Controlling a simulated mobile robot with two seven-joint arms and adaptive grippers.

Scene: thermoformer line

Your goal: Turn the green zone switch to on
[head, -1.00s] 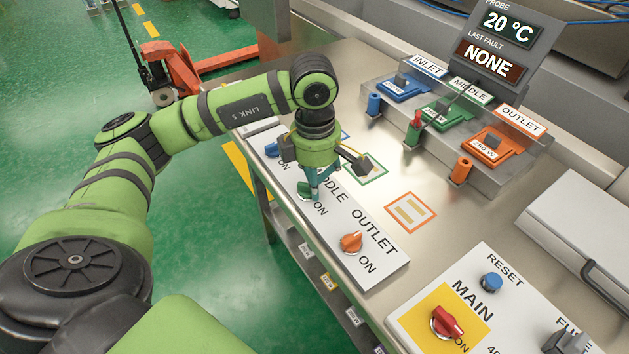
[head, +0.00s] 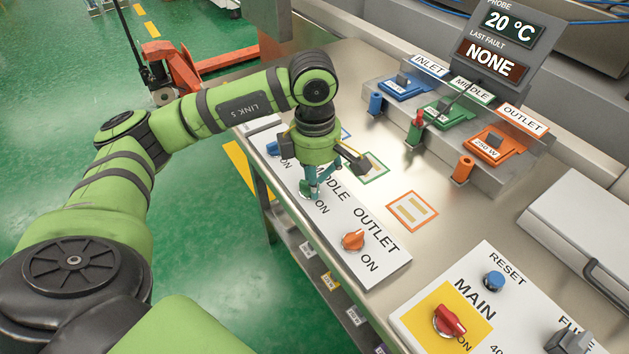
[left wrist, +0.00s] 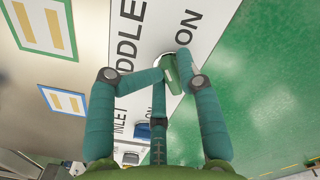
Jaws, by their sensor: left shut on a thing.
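The green zone switch (left wrist: 173,78) is on the white switch panel (head: 385,262), under the word MIDDLE, with ON printed beside it. In the head view it is mostly hidden by my left gripper (head: 309,190). The fingers point down at the panel. I cannot tell clearly whether the knob points to ON. My right gripper is not in view.
On the same panel, the orange outlet switch (head: 353,240) is nearer and the blue inlet switch (head: 272,148) farther. The red main switch (head: 449,321) and blue reset button (head: 493,282) are on another panel at front right. Colored heater modules (head: 440,112) stand behind.

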